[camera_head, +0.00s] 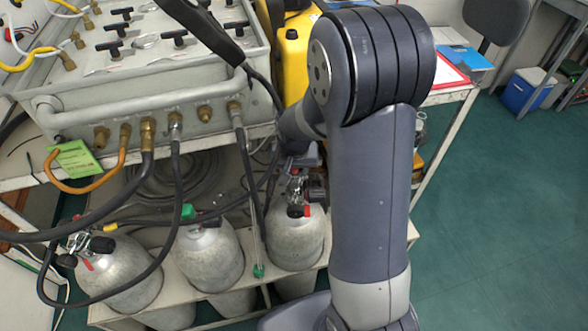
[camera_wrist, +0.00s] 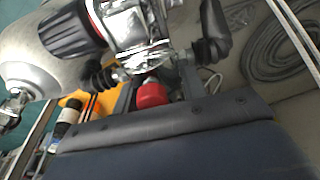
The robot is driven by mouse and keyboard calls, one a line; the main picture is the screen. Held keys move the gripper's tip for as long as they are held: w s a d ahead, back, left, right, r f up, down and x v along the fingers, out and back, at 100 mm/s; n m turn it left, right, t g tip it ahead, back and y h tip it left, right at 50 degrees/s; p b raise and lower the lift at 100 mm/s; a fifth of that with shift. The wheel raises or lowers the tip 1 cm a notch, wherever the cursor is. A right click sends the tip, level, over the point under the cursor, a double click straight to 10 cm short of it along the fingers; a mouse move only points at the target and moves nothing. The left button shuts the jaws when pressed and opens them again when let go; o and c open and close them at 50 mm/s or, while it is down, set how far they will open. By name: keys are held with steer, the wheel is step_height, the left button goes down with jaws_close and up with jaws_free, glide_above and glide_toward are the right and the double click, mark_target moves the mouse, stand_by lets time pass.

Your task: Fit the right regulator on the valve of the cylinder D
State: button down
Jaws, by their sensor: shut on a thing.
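My gripper (camera_head: 312,182) is at the valve top of the rightmost grey cylinder (camera_head: 295,243), shut on a chrome regulator (camera_head: 295,184). The regulator is at the valve (camera_head: 296,210), which has a black knob and a red mark; I cannot tell whether it is seated. In the wrist view the chrome metalwork (camera_wrist: 130,25) is close up, beside a black ribbed knob with a red ring (camera_wrist: 72,35) and the cylinder (camera_wrist: 25,62). A red round part (camera_wrist: 151,95) shows below it. The fingertips are hard to make out, and no cylinder letter is readable.
A middle cylinder (camera_head: 208,258) has a green cap, and a left cylinder (camera_head: 120,275) carries a chrome and black fitting. Black hoses hang from the grey panel (camera_head: 150,90) in front of them.

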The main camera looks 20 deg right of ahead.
steer(key=shift+f, duration=0.2)
steer(key=c, duration=0.8)
jaws_free()
steer(key=shift+o, duration=0.2)
steer(key=p+v, duration=0.1)
steer(key=v, duration=1)
steer(key=shift+f, duration=0.1)
steer(key=b+x, duration=0.1)
steer(key=x, duration=0.9)
steer(key=shift+f, duration=0.4)
steer(key=shift+w+r, duration=0.1)
steer(key=shift+r, duration=0.2)
